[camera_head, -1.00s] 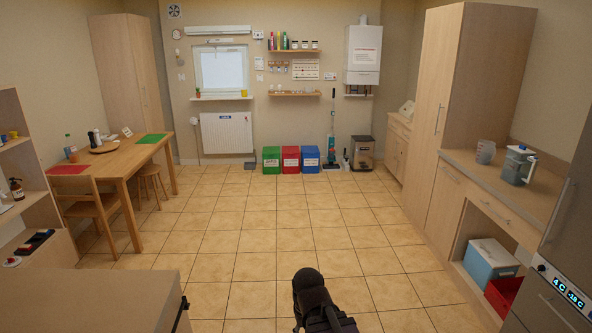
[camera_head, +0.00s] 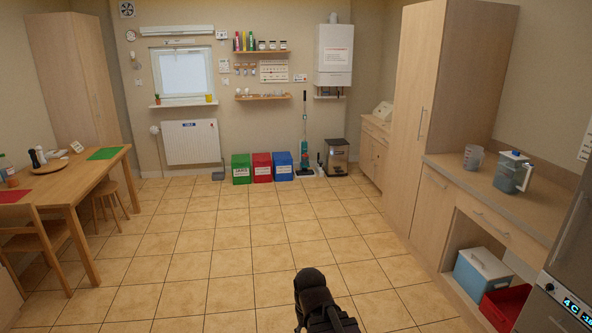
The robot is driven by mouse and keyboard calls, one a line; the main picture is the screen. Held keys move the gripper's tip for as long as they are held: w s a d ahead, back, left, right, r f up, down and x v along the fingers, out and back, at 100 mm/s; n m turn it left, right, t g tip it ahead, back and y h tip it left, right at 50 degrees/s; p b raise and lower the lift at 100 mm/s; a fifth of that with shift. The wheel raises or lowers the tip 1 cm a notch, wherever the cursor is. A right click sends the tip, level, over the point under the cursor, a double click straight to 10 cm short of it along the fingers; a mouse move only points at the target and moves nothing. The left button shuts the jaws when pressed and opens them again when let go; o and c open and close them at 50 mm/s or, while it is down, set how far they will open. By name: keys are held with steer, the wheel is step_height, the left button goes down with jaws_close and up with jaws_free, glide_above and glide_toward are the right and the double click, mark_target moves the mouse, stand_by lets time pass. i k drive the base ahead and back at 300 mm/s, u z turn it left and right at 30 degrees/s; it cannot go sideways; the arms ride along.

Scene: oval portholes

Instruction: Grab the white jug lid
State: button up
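A clear jug (camera_head: 510,177) with a bluish tint stands upright on the counter at the right. Its pale lid (camera_head: 514,156) sits on top, with a small blue part on it. The lid is small in the picture and its exact shape is hard to make out. A dark part of my arm rises from the bottom edge, well to the left of the jug and far from the lid. My gripper's fingers do not show.
A measuring cup (camera_head: 473,158) stands left of the jug on the counter (camera_head: 450,174). Below are a blue box with a white lid (camera_head: 483,269) and a red bin (camera_head: 505,305). The fridge (camera_head: 570,265) is at the right edge. A table (camera_head: 62,186) stands left; the tiled floor between is clear.

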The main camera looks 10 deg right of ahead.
mark_target(514, 154)
steer(key=z, duration=0.2)
steer(key=i, duration=0.75)
steer(key=z, duration=0.4)
steer(key=i, duration=0.75)
steer(key=z, duration=0.7)
steer(key=i, duration=0.6)
steer(key=z, duration=1.05)
steer(key=i, duration=0.95)
steer(key=z, duration=0.55)
